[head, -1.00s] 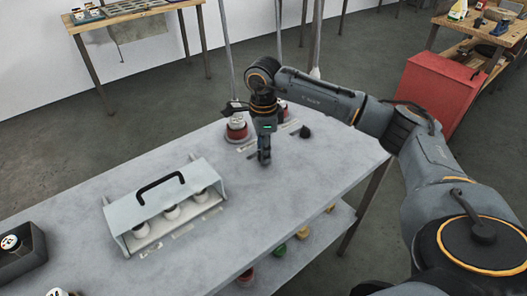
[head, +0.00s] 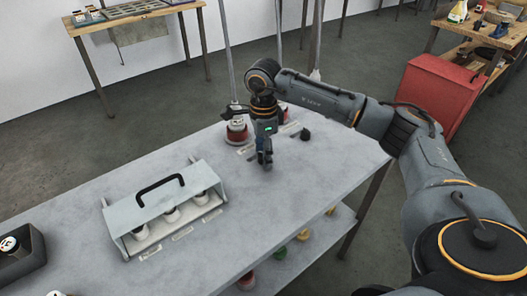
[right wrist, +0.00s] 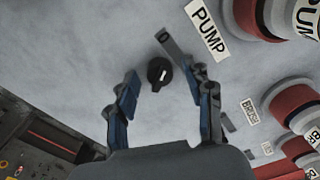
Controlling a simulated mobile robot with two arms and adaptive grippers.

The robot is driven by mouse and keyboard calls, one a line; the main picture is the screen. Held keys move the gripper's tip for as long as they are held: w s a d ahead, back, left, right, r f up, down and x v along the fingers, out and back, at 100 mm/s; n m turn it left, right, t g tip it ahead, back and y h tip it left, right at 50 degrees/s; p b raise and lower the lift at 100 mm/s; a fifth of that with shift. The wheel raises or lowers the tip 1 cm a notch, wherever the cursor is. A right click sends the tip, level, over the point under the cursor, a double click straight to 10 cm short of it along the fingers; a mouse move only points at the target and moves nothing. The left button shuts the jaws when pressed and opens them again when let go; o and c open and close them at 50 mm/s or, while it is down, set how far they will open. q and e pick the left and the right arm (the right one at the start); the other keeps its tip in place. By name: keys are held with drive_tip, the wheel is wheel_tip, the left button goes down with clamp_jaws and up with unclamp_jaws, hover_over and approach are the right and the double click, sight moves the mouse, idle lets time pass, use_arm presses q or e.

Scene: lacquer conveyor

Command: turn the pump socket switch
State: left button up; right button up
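The black round switch knob (right wrist: 159,72) with a pale pointer mark sits on the grey table, beside the white PUMP label (right wrist: 207,31). In the head view a small black knob (head: 305,134) stands to the right of my right gripper (head: 265,163). In the right wrist view my right gripper (right wrist: 164,82) is open, its blue-padded fingers apart, and the knob appears between the tips with nothing held. I cannot tell how high the fingertips are above the table. The PUMP socket (right wrist: 262,16), with a red base, is partly cut off. My left gripper is not in view.
More red-based sockets (right wrist: 290,99) line the right side of the wrist view. A jar on a red base (head: 238,133) stands behind my gripper. A white handled rack (head: 125,218) with white jars and a dark bin (head: 30,262) lie left.

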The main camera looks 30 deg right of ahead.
drive_tip(key=shift+r, duration=0.15)
wheel_tip(320, 180, up, 12)
idle(0.4)
idle(0.4)
